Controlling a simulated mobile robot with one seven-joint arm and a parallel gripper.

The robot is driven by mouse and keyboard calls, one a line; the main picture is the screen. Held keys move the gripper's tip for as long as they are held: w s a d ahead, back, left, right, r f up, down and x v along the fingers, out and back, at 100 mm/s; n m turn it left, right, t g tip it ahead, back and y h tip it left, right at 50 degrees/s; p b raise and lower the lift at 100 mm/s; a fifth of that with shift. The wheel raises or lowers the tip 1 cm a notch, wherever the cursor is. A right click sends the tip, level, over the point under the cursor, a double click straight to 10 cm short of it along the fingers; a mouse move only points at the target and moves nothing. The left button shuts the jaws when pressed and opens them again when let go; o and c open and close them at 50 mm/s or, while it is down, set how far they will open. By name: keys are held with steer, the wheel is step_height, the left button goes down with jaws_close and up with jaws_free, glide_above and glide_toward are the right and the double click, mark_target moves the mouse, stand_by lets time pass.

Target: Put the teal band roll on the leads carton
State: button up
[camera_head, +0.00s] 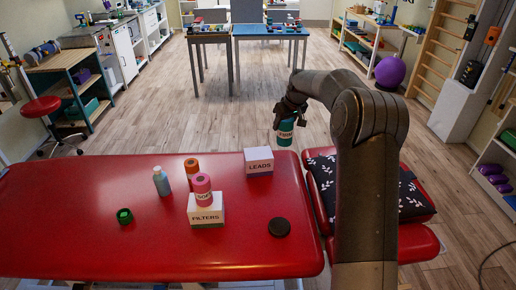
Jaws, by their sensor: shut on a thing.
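The teal band roll (285,132) hangs upright below my gripper (286,113), which is shut on its top. My gripper holds it in the air past the far edge of the red treatment table, to the right of the leads carton and higher in the picture. The leads carton (259,167), a white box marked LEADS, stands near the table's far edge with a bare top. My arm comes in from the lower right.
On the red table (120,240) stand a filters carton (206,216) with a pink roll (202,189) on top, an orange roll (191,166), a bottle (162,181), a green roll (124,216) and a dark disc (279,227). A patterned cushion (413,202) lies right.

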steer(key=shift+w+a+f, duration=0.7)
steer(key=shift+a+f, duration=0.9)
steer(key=shift+f, duration=0.1)
steer(key=shift+w+a+f, duration=0.7)
steer(key=shift+a+f, duration=0.95)
steer(key=shift+f, duration=0.1)
steer(key=shift+w+a+f, duration=0.7)
steer(key=shift+a+f, duration=0.9)
steer(key=shift+f, duration=0.1)
steer(key=shift+f, duration=0.1)
steer(key=o, duration=1.2)
steer(key=shift+f, duration=0.1)
